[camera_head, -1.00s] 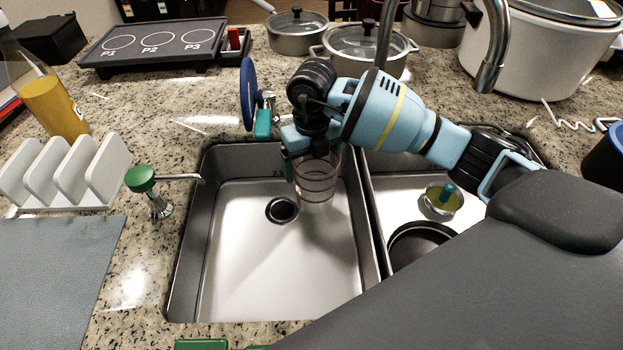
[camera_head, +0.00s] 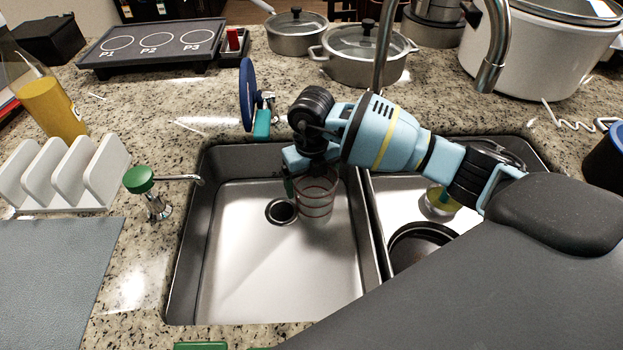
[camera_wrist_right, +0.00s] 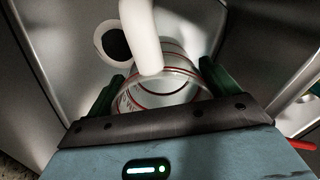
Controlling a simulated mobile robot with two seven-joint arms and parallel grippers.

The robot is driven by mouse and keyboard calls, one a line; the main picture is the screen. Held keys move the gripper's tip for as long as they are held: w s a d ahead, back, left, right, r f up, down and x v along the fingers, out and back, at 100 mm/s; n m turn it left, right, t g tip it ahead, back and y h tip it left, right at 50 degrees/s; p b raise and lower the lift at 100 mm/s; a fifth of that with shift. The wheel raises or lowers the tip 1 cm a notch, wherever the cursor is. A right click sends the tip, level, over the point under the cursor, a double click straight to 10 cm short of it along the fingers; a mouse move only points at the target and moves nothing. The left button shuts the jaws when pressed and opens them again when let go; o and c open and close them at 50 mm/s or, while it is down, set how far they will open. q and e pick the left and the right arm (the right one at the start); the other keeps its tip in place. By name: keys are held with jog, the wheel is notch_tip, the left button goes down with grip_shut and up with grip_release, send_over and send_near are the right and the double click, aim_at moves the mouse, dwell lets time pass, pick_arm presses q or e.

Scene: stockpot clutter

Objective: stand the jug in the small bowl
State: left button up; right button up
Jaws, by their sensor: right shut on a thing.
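The clear jug (camera_head: 317,196) with red rings is in my right gripper (camera_head: 310,180), over the left sink basin. In the right wrist view the jug (camera_wrist_right: 165,92) sits between the green fingers of the right gripper (camera_wrist_right: 160,84), which is shut on it. Whether its base touches the basin floor I cannot tell. A small yellowish bowl (camera_head: 437,205) is in the right basin, to the right of the gripper and partly hidden by my right arm.
The sink divider (camera_head: 369,235) stands between the jug and the right basin. A dark round pan (camera_head: 420,240) lies beside the small bowl. The metal tap (camera_head: 497,50) hangs above the back. A green-topped dispenser (camera_head: 139,180) is at left. The left basin's front is clear.

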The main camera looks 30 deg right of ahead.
jog(key=shift+f, duration=0.2)
jog(key=o, duration=0.9)
jog(key=shift+c, duration=0.2)
notch_tip(320, 180, up, 12)
jog(key=shift+r+p, duration=0.25)
jog(key=shift+p, duration=0.05)
